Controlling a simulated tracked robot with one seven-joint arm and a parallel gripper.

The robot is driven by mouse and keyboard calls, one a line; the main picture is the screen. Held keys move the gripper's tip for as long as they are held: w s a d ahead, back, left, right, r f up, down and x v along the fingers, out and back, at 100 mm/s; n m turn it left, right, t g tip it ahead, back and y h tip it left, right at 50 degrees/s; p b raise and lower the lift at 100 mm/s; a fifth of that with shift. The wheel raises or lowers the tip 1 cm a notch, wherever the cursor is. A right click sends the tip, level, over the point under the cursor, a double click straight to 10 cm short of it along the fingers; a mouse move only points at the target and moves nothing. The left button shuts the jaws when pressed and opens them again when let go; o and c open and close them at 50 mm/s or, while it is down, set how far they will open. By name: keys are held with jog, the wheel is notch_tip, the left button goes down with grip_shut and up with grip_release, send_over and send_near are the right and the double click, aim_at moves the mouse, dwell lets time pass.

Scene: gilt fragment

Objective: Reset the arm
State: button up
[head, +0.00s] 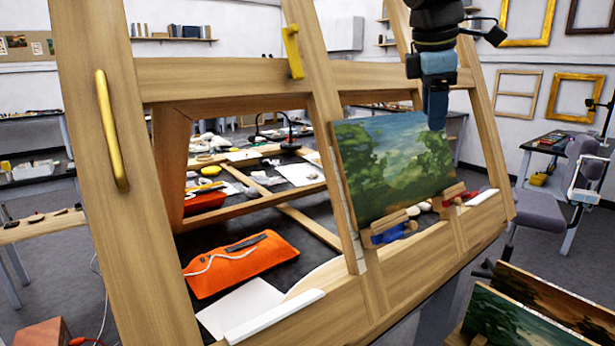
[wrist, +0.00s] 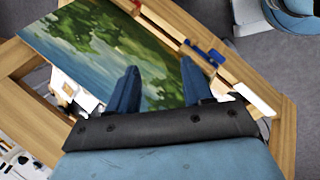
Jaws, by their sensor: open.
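My gripper (head: 436,108) hangs at the upper right in the head view, in front of the upper right part of a landscape painting (head: 385,165). The painting stands tilted on the ledge of a wooden frame (head: 225,80). In the wrist view, two blue fingers of my gripper (wrist: 157,82) are apart with nothing between them. The painting (wrist: 95,40) lies behind them in that view. I cannot tell how close the fingertips are to its surface.
An orange pouch (head: 240,262) lies on the dark table at left. More paintings (head: 515,318) lean at lower right. A grey chair (head: 560,200) stands behind at right.

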jog(key=s+f+m+t+y, duration=0.1)
jog(key=s+f+m, duration=0.6)
jog(key=f, duration=0.2)
jog(key=s+d+f+m+t+y, duration=0.1)
jog(key=s+f+m, duration=0.5)
jog(key=f+m, duration=0.2)
jog(key=shift+s+f+m, duration=0.3)
jog(key=shift+s+f, duration=0.05)
jog(key=shift+f, duration=0.25)
dwell(1.0)
